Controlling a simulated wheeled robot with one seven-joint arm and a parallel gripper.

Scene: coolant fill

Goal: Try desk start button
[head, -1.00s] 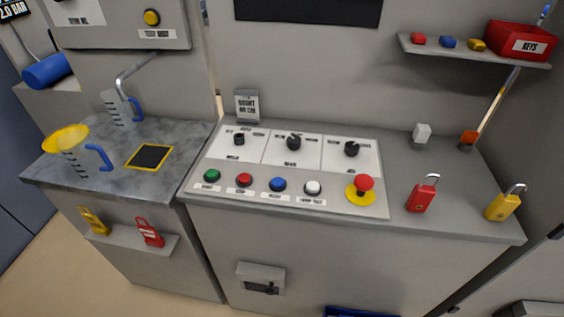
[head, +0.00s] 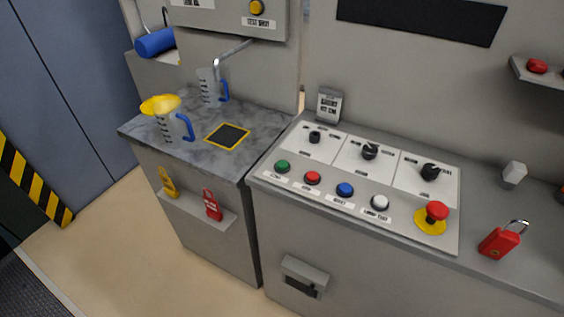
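The desk's control panel (head: 350,205) lies on the grey desk right of centre in the head view. The green button (head: 282,166), with a small label that looks like START, is at the left end of its front row. A red button (head: 312,178), a blue button (head: 345,190) and a white button (head: 380,203) follow to the right. A red mushroom button (head: 437,212) on a yellow base stands at the right end. Black knobs (head: 369,152) sit along the back row. My gripper is not in view, and nothing touches the green button.
A marbled counter (head: 262,140) at the left holds a jug with a yellow funnel (head: 160,104), another clear jug (head: 210,88) and a yellow-edged black pad (head: 228,136). A red padlock (head: 498,242) stands right of the panel. The floor at lower left (head: 130,250) is clear.

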